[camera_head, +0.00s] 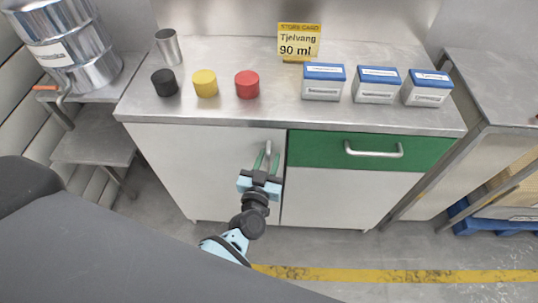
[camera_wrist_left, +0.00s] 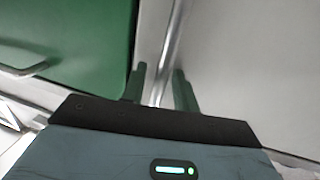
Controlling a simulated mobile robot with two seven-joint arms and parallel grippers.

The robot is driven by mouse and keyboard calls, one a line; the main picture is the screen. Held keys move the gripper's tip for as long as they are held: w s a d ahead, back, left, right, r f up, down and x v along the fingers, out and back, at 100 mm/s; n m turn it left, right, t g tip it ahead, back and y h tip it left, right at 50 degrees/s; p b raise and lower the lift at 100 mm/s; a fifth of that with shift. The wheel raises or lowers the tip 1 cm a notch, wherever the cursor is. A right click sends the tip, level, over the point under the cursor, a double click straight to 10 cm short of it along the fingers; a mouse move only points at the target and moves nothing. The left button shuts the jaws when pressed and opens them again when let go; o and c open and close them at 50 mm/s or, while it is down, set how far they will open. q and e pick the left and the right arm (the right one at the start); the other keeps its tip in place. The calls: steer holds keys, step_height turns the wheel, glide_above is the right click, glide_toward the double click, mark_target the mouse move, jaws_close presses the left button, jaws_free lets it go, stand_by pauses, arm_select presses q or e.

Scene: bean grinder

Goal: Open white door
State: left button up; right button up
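The white door (camera_head: 195,165) is the left front of the metal cabinet and looks shut. Its upright metal handle (camera_head: 268,148) is near its right edge. My left gripper (camera_head: 266,164) is at this handle. In the left wrist view, my left gripper's dark green fingers (camera_wrist_left: 160,90) stand apart on either side of the handle (camera_wrist_left: 172,45), with gaps beside the bar. The white door also fills the right of that view (camera_wrist_left: 250,65). My right gripper is in neither view.
A green drawer (camera_head: 310,150) with a horizontal handle (camera_head: 373,150) is right of the white door. On the countertop (camera_head: 225,112) are black, yellow and red cylinders, a metal cup (camera_head: 168,47), blue-lidded boxes and a yellow card (camera_head: 298,40). The floor before the cabinet is clear.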

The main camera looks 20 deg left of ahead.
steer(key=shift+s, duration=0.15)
arm_select(q)
steer(key=shift+s, duration=0.1)
steer(key=shift+c, duration=0.8)
jaws_close()
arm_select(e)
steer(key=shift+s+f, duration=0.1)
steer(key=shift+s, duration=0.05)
